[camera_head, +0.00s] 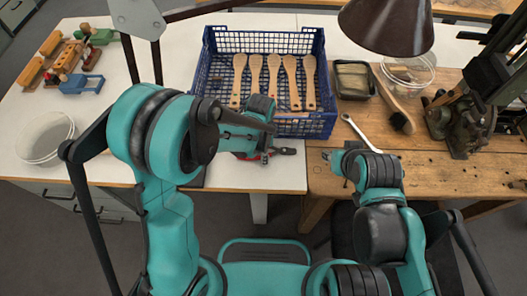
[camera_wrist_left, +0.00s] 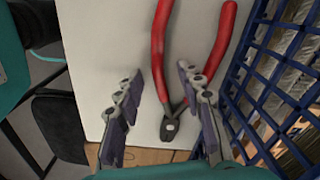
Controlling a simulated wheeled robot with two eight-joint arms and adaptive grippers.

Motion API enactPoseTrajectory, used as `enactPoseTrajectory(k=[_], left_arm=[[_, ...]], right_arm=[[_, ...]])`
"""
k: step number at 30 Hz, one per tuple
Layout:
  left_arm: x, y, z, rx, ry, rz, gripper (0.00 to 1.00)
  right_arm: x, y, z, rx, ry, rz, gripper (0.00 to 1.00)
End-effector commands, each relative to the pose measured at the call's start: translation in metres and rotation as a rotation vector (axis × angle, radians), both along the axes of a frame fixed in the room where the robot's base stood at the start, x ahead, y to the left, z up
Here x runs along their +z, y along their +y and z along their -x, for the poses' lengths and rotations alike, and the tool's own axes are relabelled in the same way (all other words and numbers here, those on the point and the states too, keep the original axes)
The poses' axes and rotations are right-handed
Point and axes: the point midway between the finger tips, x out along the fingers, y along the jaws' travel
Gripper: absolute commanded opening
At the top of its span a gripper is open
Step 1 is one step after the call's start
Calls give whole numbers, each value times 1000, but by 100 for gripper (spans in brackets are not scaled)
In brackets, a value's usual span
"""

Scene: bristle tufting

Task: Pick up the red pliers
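The red pliers lie on the white tabletop, their red handles (camera_wrist_left: 160,45) spread toward the top of the left wrist view and their dark jaws (camera_wrist_left: 170,128) toward the bottom. My left gripper (camera_wrist_left: 160,73) is open over them, one finger on each side of the nearer handle and the jaws; no grip on them shows. In the head view my left gripper (camera_head: 275,152) hangs just in front of the blue crate and hides most of the pliers. My right gripper (camera_head: 328,156) is at the wooden bench's front edge; its fingers are mostly hidden by the wrist.
A blue crate (camera_head: 325,124) with several wooden brush blanks stands right behind the pliers. Wooden clamps (camera_head: 70,58) lie far left.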

Motion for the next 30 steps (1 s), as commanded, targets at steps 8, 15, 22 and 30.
enactPoseTrajectory(k=[8, 15, 22, 30], left_arm=[[2, 0, 0, 0, 0, 0, 0], [2, 0, 0, 1, 0, 0, 0], [8, 0, 0, 1, 0, 0, 0], [50, -1, 1, -1, 0, 0, 0]], right_arm=[[1, 0, 0, 0, 0, 0, 32], [1, 0, 0, 0, 0, 0, 32], [5, 0, 0, 0, 0, 0, 32], [26, 0, 0, 0, 0, 0, 32]])
